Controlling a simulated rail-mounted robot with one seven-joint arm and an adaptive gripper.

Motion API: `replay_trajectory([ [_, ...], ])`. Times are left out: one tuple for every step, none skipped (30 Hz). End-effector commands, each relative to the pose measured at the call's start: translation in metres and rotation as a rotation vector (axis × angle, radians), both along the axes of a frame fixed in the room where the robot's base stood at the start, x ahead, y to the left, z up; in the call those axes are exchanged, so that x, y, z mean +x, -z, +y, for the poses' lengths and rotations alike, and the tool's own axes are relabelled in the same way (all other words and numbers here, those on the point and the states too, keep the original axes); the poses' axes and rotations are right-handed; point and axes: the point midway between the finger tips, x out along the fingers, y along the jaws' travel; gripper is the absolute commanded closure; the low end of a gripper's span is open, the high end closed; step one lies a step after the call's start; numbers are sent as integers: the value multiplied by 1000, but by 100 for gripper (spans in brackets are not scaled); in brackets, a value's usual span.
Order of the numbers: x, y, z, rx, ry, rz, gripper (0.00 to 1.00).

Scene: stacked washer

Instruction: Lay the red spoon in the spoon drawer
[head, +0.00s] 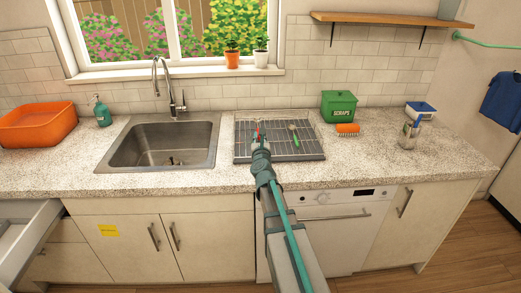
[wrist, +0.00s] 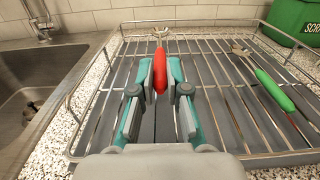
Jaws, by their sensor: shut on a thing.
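The red spoon shows its red handle (wrist: 160,72) between my two fingertips in the wrist view, with a pale metal end (wrist: 160,33) beyond it. My gripper (wrist: 160,88) is shut on that handle, over the left part of the wire dish rack (head: 305,158). In the head view the gripper (head: 260,146) hides most of the spoon. Whether the spoon touches the rack is unclear. An open drawer (head: 28,236) juts out at the lower left of the head view, with a divider inside; its contents are mostly out of frame.
A green-handled utensil (head: 294,135) lies in the rack, right of my gripper. The sink (head: 165,140) and faucet are left of the rack. A green scrap bin (head: 338,107), orange brush (head: 347,129) and glass jar (head: 408,136) stand right. An orange tub (head: 38,124) is far left.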

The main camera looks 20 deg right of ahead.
Motion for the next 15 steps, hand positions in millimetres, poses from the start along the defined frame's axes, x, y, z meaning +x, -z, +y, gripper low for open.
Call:
replay_trajectory([
  [0, 5, 0, 0, 0, 0, 100],
  [0, 7, 0, 0, 0, -1, 100],
  [0, 10, 0, 0, 0, 0, 100],
  [0, 14, 0, -1, 0, 0, 100],
  [0, 17, 0, 0, 0, 0, 100],
  [0, 24, 0, -1, 0, 0, 100],
  [0, 28, 0, -1, 0, 0, 100],
  [0, 32, 0, -1, 0, 0, 100],
  [0, 36, 0, -1, 0, 0, 100],
  [0, 38, 0, -1, 1, 0, 100],
  [0, 39, 0, -1, 0, 0, 100],
  [0, 40, 0, 0, 0, -1, 100],
  [0, 40, 0, 0, 0, -1, 100],
  [0, 40, 0, 0, 0, -1, 100],
  [0, 39, 0, 0, 0, -1, 100],
])
